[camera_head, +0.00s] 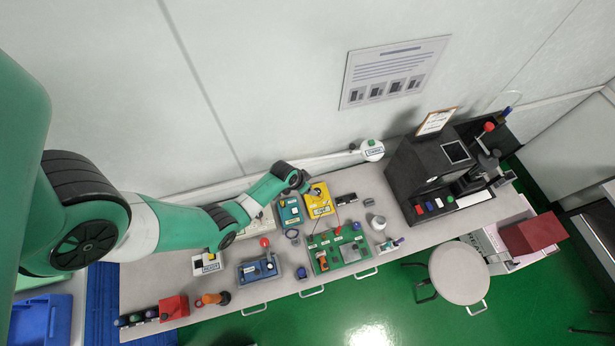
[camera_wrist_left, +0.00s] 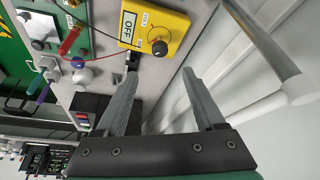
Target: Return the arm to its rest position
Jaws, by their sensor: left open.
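My left arm comes in from the left of the head view, green and white, and reaches over the workbench. Its gripper (camera_head: 306,186) is beside the yellow tester (camera_head: 320,204), near the wall side of the bench. In the left wrist view my left gripper (camera_wrist_left: 160,76) has its two grey fingers spread apart with nothing between them. The yellow tester (camera_wrist_left: 160,22) shows there beyond the fingertips, with a black dial and a display reading OFF. I cannot tell the exact gap between fingers and tester. My right gripper is not in view.
The bench (camera_head: 400,205) holds a teal tester (camera_head: 290,212), a green board (camera_head: 340,250), a blue box (camera_head: 257,270) and a black machine (camera_head: 425,175). A round stool (camera_head: 459,273) stands in front. The wall (camera_head: 270,70) runs close behind the bench.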

